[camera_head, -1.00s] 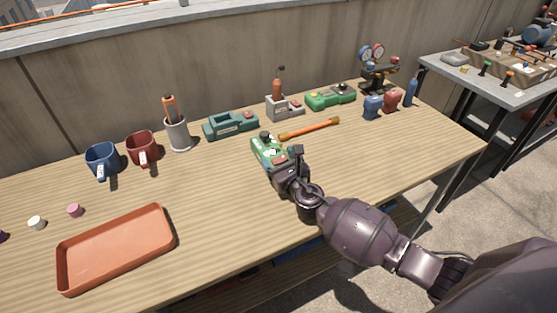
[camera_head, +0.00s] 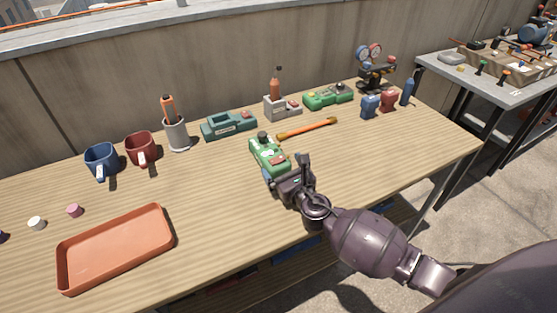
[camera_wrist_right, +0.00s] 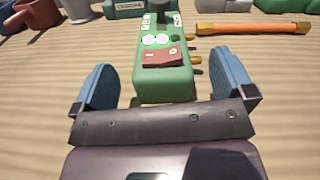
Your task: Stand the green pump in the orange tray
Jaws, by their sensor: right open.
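The green pump (camera_head: 267,151) stands on the wooden table right of its middle, with a dark knob on top and a red switch patch on its near end. The orange tray (camera_head: 116,250) lies empty at the table's front left. My left gripper is not in view.
Behind the pump lie an orange-handled bar (camera_head: 306,129), a teal device (camera_head: 229,125), a grey holder (camera_head: 282,108) and another green device (camera_head: 328,96). Blue and red mugs (camera_head: 141,149) and a grey cup (camera_head: 176,134) stand at back left. The table between tray and pump is clear.

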